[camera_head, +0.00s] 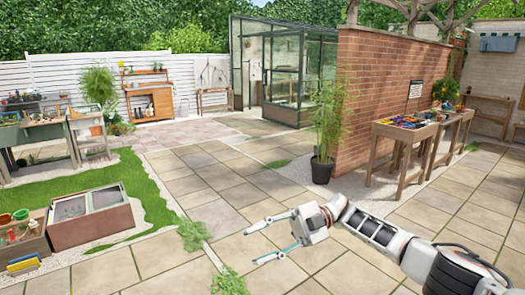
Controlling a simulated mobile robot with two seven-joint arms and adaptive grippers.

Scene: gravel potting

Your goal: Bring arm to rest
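My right arm comes in from the lower right, stretched out over the paving. Its gripper (262,243) points left with its two fingers spread apart and nothing between them. My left arm and gripper are not in view. No gravel or pot is in my grip.
Paving is mostly open ahead. A cold frame (92,218) and a wooden crate (22,240) lie at the lower left. A potted bamboo (322,171) stands by the brick wall (385,90). A wooden table (405,133) is at the right, a greenhouse (285,75) behind.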

